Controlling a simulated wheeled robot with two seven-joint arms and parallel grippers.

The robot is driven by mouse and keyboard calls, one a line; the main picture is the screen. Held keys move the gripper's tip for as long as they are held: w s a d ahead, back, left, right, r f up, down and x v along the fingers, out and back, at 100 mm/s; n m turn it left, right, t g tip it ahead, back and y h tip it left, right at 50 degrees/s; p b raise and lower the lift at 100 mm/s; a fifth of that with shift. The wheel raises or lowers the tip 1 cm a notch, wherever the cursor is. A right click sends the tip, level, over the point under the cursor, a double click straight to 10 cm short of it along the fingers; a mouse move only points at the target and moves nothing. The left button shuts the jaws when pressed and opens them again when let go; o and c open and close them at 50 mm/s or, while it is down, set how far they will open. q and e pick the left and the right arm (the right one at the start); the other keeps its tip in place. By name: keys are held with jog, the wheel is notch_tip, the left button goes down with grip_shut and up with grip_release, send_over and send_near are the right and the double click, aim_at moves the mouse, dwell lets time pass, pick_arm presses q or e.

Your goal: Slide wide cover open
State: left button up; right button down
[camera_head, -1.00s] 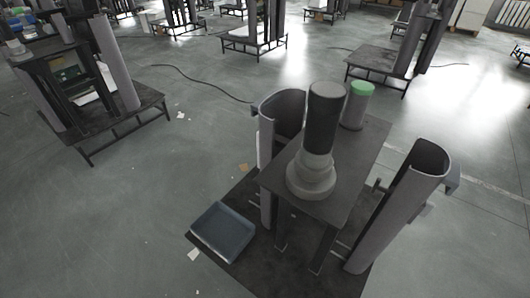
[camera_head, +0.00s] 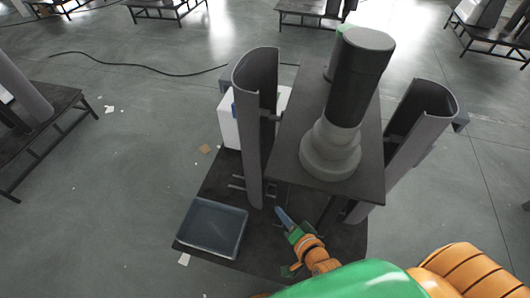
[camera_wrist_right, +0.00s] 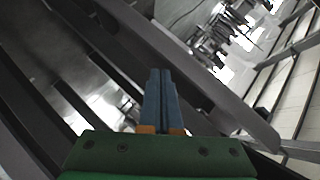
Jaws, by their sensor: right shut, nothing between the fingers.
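Two tall curved grey covers stand at the sides of the lift column, the left cover (camera_head: 257,125) and the right cover (camera_head: 405,135). I cannot tell which one is the wide cover. The column (camera_head: 345,95) has a dark cylinder on a pale stepped base, on a dark raised plate (camera_head: 285,155). My right gripper (camera_head: 281,212) is shut and empty, low in front of the plate, near the foot of the left cover. In the right wrist view its blue fingers (camera_wrist_right: 160,78) are together, with a long grey panel (camera_wrist_right: 200,80) running diagonally behind them. Contact cannot be told. My left gripper is out of view.
A blue-grey tray (camera_head: 212,228) sits at the left corner of the dark low platform (camera_head: 262,258). A white box (camera_head: 229,123) stands behind the left cover. Open floor (camera_head: 130,190) lies to the left. Other dark stands (camera_head: 30,140) are farther off.

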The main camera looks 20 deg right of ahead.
jog(key=w+r+m+t+b, duration=0.1)
jog(key=w+r+m+t, duration=0.15)
jog(key=r, duration=0.45)
jog(key=w+r+m+t+b, duration=0.1)
jog(key=w+r+m+t, duration=0.1)
jog(key=r+m+t, duration=0.3)
jog(key=g, duration=0.2)
send_near(253, 144)
jog(key=w+d+r, duration=0.2)
jog(key=w, duration=0.3)
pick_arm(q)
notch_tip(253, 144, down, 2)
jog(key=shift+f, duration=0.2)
pick_arm(e)
jog(key=shift+w+a+n+h, duration=0.1)
jog(key=shift+a+n+h, duration=0.15)
jog(key=shift+n+h, duration=0.15)
